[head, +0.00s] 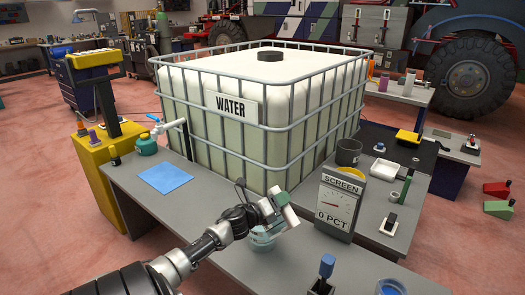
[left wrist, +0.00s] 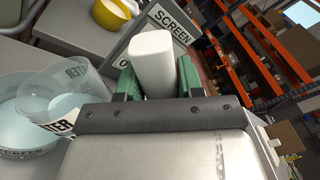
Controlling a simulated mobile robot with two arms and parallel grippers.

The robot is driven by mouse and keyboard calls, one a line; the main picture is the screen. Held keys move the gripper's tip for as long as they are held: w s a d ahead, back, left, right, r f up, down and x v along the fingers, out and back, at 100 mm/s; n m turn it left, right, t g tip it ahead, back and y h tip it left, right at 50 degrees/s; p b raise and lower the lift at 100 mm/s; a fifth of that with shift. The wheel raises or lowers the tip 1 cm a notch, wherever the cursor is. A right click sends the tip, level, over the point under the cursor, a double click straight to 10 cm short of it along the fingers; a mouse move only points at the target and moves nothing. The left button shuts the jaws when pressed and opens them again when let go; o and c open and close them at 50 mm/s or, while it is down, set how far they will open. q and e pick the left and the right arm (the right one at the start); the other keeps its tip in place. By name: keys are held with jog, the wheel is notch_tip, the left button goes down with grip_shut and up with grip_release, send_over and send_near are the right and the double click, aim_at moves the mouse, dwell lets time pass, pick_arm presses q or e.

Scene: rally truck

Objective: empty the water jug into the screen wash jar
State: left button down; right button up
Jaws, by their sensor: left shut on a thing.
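My left gripper (head: 274,208) is shut on the white handle (left wrist: 153,62) of the water jug, which shows between its green finger pads in the left wrist view. The clear jug (left wrist: 75,85) is beside the gripper there, tilted, with its mouth end toward the jar. The screen wash jar (left wrist: 25,130) is a wide, clear vessel with pale blue content, below and left of the jug. In the head view the jar (head: 262,245) stands on the grey bench under the gripper, partly hidden. I cannot tell how much water is in the jug. My right gripper is out of view.
A gauge marked SCREEN (head: 340,204) reads 0 PCT right of the jar. A caged WATER tank (head: 235,140) stands behind. A blue sheet (head: 165,177) lies on the left of the bench. A blue-topped item (head: 326,268) and dark cup (head: 348,152) are at right.

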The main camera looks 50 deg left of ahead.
aim_at(288, 206)
pick_arm(q)
jog(key=shift+p, duration=0.3)
jog(key=shift+d+p, duration=0.3)
jog(key=shift+d, duration=0.15)
jog(key=shift+w+d, duration=0.1)
jog(key=shift+d+r, duration=0.1)
jog(key=shift+r, duration=0.05)
jog(key=shift+w+d+r, duration=0.1)
jog(key=shift+d, duration=0.25)
jog(key=shift+d+r+p, duration=0.1)
jog(key=shift+p, duration=0.2)
jog(key=shift+d+r, duration=0.1)
jog(key=shift+d, duration=0.3)
jog(key=shift+d+p, duration=0.2)
jog(key=shift+p, duration=0.1)
dwell(1.0)
